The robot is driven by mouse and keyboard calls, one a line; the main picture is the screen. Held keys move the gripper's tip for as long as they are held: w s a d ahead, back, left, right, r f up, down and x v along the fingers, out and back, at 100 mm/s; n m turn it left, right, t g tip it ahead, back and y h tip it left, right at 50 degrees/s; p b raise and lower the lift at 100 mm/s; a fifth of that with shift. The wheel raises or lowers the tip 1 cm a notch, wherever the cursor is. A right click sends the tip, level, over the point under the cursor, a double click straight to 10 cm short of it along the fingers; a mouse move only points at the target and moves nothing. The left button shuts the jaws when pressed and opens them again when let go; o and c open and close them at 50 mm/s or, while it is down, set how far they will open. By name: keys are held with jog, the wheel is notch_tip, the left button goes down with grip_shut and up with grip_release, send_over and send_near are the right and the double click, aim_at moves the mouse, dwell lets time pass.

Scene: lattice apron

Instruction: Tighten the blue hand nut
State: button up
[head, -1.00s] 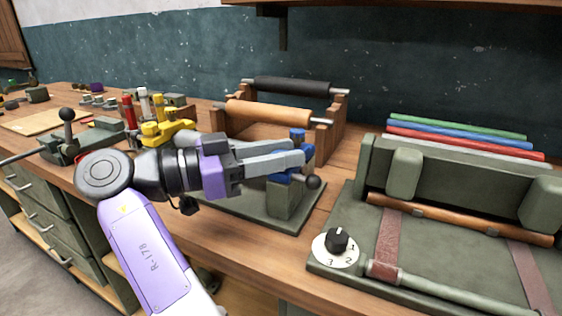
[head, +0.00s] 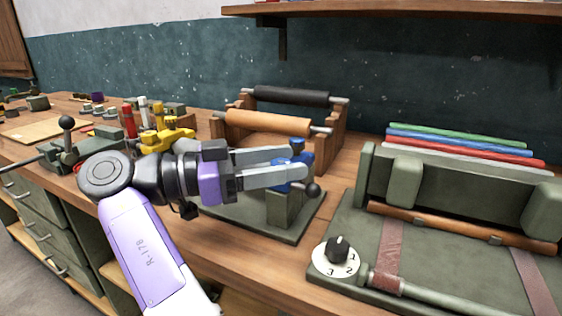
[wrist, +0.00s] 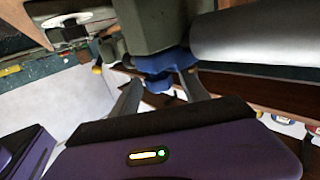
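The blue hand nut (head: 297,146) sits on a grey-green upright block (head: 280,208) on a flat base plate (head: 240,218). A dark ball knob (head: 313,190) sticks out beside it. My gripper (head: 303,164) reaches in from the left, its two grey fingers apart with blue parts showing between and beyond them. In the wrist view the blue nut (wrist: 160,72) lies between the tips of my gripper (wrist: 163,88). The tips are close to its sides; I cannot see whether both press on it. The fingers hide part of the nut in the head view.
Behind stands a wooden rack with an orange-brown roller (head: 270,124) and a black roller (head: 290,96). A large green fixture with a numbered dial (head: 337,256) fills the right. A yellow fixture (head: 165,135) and a grey-green vise (head: 85,147) stand at left.

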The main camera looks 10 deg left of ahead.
jog(key=v, duration=0.7)
jog(key=shift+s+a, duration=0.15)
jog(key=shift+a, duration=0.2)
jog(key=shift+s, duration=0.1)
